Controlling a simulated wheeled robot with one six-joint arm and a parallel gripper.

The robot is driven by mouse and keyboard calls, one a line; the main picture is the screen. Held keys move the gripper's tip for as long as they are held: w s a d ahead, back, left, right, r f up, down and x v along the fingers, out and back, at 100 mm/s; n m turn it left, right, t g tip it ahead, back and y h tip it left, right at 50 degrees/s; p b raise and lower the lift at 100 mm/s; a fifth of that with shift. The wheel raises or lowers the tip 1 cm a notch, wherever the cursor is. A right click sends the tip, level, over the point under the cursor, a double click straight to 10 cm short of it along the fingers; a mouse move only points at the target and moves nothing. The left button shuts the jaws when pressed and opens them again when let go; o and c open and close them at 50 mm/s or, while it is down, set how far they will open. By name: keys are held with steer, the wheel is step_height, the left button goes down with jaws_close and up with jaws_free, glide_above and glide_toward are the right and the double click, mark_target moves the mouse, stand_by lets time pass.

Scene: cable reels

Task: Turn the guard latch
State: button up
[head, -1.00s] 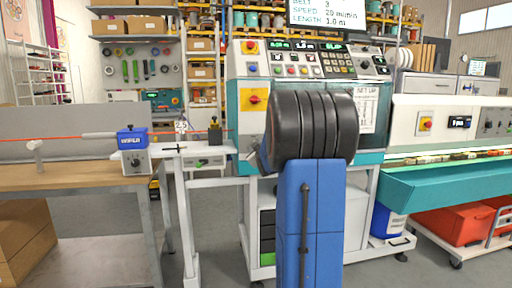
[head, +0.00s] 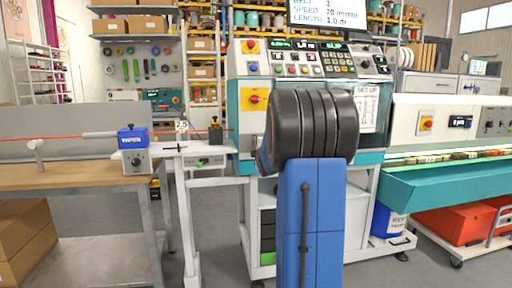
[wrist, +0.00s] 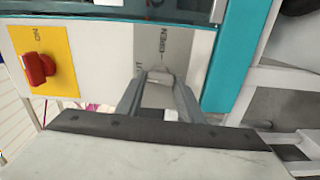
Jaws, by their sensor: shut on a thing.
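The guard latch (wrist: 158,92) is a small pale grey piece on a grey label plate (wrist: 175,48) lettered OPEN, with a second, partly covered word ending in UT. In the wrist view my gripper (wrist: 158,88) reaches up to it, with one finger on each side, shut on it. The latch's exact angle is hard to read between the fingers. In the head view my dark, ribbed wrist and blue arm cover the latch and my fingers.
A red rotary switch on a yellow plate (wrist: 38,68) sits left of the latch; it also shows in the head view (head: 254,100). A bench with a blue box (head: 132,138) and an orange cable stands at left. A teal-sided conveyor (head: 445,185) is at right.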

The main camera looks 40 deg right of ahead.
steer(key=shift+f+n, duration=0.1)
steer(key=shift+n, duration=0.4)
steer(key=o, duration=1.1)
steer(key=shift+c, duration=0.2)
steer(key=shift+s+a, duration=0.1)
steer(key=v, duration=1.7)
steer(key=shift+s, duration=0.15)
